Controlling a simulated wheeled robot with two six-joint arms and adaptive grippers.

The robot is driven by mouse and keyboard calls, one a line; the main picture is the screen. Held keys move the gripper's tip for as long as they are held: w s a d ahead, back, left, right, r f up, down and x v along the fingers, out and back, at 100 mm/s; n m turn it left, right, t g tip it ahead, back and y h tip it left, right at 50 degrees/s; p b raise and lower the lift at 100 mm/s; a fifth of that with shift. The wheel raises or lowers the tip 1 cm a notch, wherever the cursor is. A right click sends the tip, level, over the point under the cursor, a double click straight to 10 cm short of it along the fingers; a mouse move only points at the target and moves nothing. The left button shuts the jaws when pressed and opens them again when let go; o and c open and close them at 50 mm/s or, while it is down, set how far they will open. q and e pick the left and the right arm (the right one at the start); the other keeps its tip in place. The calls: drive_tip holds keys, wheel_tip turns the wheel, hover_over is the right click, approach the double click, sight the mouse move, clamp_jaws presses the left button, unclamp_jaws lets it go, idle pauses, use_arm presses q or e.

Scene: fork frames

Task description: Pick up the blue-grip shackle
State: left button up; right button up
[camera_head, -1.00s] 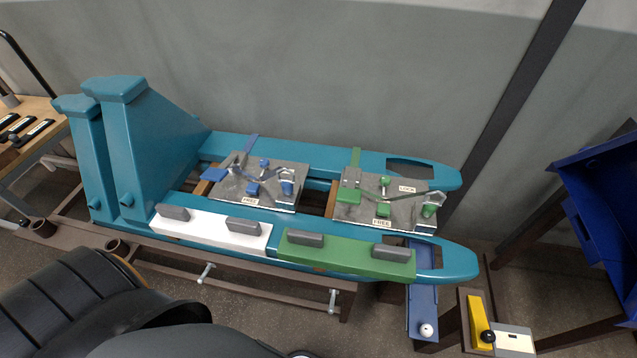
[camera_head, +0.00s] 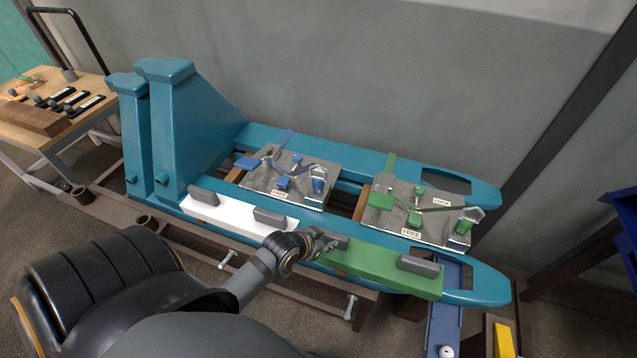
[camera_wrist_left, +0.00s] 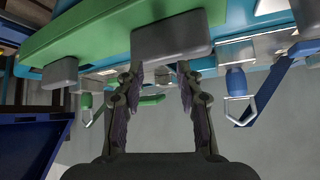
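The blue-grip shackle (camera_head: 318,183) stands at the right end of the left metal plate, its blue grip and pale metal loop clear of my arm. In the left wrist view the shackle (camera_wrist_left: 236,82) shows right of the fingers, its loop hanging below the grip. My left gripper (camera_head: 328,241) is in front of the plate, over the green bar, apart from the shackle. In the left wrist view the two fingers of my left gripper (camera_wrist_left: 160,76) are spread with nothing held; a grey block shows beyond their tips. My right gripper is not in view.
A green-grip shackle (camera_head: 463,228) stands on the right plate (camera_head: 438,224). A white bar (camera_head: 231,213) and a green bar (camera_head: 385,268) with grey blocks line the teal fork's front. A wooden-topped cart (camera_head: 88,83) is at left, a blue bin (camera_head: 622,212) at right.

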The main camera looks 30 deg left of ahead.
use_arm(q)
drive_tip(key=w+t, duration=0.1)
drive_tip(key=w, duration=0.1)
drive_tip(key=w+a+t, duration=0.1)
drive_tip(key=w, duration=0.1)
drive_tip(key=shift+w+a+r+t+h, duration=0.2)
drive_tip(key=shift+w+t+h, duration=0.05)
drive_tip(key=shift+t+h, duration=0.15)
drive_tip(key=w+a+t, duration=0.2)
drive_tip(key=a+t, duration=0.1)
drive_tip(key=n+t+y, duration=0.2)
drive_tip(key=t, duration=0.2)
approach(326, 173)
drive_tip(key=w, duration=0.1)
drive_tip(key=w+b, duration=0.1)
drive_tip(key=w, duration=0.3)
drive_tip(key=shift+w+a+f, duration=0.1)
drive_tip(key=shift+w+f, duration=0.15)
drive_tip(key=w+b, duration=0.1)
drive_tip(key=w, duration=0.1)
drive_tip(key=w+b, duration=0.1)
drive_tip(key=w, duration=0.2)
drive_tip(key=shift+w+a+f, duration=0.1)
drive_tip(key=shift+a+f, duration=0.05)
drive_tip(key=shift+c, duration=0.8)
clamp_jaws()
